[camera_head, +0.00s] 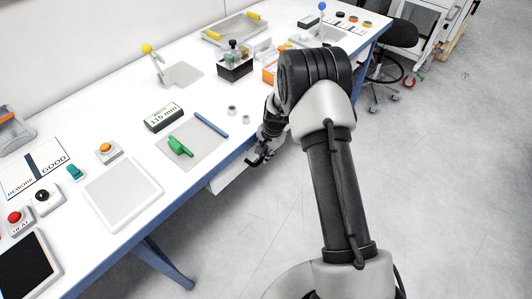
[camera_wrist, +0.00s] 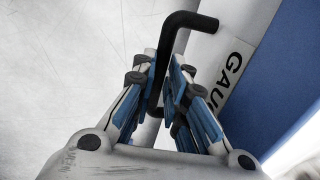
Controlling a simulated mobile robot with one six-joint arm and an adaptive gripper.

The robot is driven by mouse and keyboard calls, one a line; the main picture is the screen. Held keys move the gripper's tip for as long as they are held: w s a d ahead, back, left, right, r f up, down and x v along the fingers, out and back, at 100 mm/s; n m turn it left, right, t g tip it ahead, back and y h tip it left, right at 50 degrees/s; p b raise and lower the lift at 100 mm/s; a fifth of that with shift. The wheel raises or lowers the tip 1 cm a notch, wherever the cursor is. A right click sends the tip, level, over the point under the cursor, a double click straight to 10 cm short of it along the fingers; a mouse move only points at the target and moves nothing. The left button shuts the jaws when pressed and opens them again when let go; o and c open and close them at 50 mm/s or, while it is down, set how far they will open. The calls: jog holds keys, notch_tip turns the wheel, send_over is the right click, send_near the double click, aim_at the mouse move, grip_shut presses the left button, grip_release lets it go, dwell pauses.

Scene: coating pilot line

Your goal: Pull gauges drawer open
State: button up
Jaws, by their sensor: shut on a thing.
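The gauges drawer shows in the wrist view as a pale front (camera_wrist: 246,18) with a label (camera_wrist: 230,75) partly reading "GAU"; the rest is hidden by a finger. Its black bent handle (camera_wrist: 192,20) runs down between my fingers. My gripper (camera_wrist: 164,65) is shut on this handle, with blue-padded fingers on both sides. In the head view my gripper (camera_head: 259,156) is at the bench's front edge. A white drawer body (camera_head: 234,177) shows below that edge, partly hidden by my gripper. How far it stands out is hard to tell.
The white bench top (camera_head: 140,222) above carries a green tool (camera_head: 179,146) and blue bar on a grey mat, a "115 mm" display (camera_head: 164,117), buttons and trays. A blue bench leg (camera_head: 165,262) stands left of the drawer. The floor (camera_head: 250,240) in front is clear.

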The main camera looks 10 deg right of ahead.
grip_shut()
dwell(0.3)
